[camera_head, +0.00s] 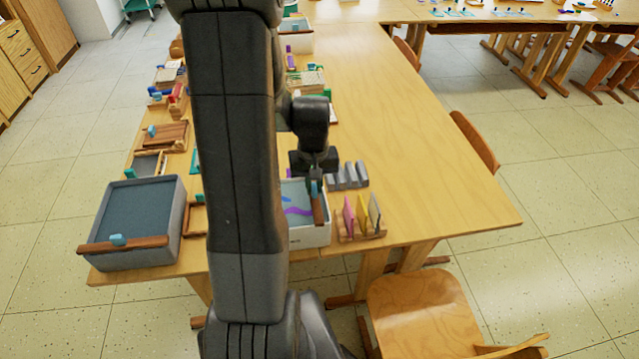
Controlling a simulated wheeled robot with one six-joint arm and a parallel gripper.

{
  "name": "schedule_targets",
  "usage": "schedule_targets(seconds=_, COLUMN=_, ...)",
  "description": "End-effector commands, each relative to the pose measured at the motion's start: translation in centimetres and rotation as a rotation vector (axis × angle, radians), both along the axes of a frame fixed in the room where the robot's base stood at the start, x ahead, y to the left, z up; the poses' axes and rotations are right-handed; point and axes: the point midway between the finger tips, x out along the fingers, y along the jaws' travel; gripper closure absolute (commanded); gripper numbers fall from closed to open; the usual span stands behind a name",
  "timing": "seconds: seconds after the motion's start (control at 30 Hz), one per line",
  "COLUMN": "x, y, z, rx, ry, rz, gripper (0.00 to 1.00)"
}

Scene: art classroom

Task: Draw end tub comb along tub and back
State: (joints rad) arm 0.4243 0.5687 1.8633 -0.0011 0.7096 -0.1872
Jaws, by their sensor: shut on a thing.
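My gripper (315,175) points down over the right side of a pale tub (313,238) near the table's front end. It is shut on the teal knob (314,188) of a brown wooden comb (319,208). The comb lies along the tub's right side, running front to back. The tub holds light blue liquid (291,191) with a purple wavy streak and a darker blue mark. My arm hides the tub's left part. The comb's underside and teeth cannot be seen.
A larger grey tub (165,220) with dark contents stands at the left corner, a brown bar (125,245) across its front. A rack of coloured cards (362,222) and a grey slotted block (348,177) stand close right of the pale tub. The table's right side (440,190) is clear. A chair (425,315) stands in front.

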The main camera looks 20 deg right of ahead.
Motion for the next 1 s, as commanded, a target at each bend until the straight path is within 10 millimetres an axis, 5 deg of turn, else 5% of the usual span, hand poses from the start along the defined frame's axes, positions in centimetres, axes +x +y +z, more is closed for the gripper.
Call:
schedule_targets(seconds=0.6, x=3.6, y=14.6, z=0.0, rx=0.001, ry=-0.002, rz=0.008, gripper=1.0)
schedule_targets(seconds=1.0, x=4.7, y=19.5, z=0.0, rx=0.001, ry=-0.002, rz=0.002, gripper=1.0)
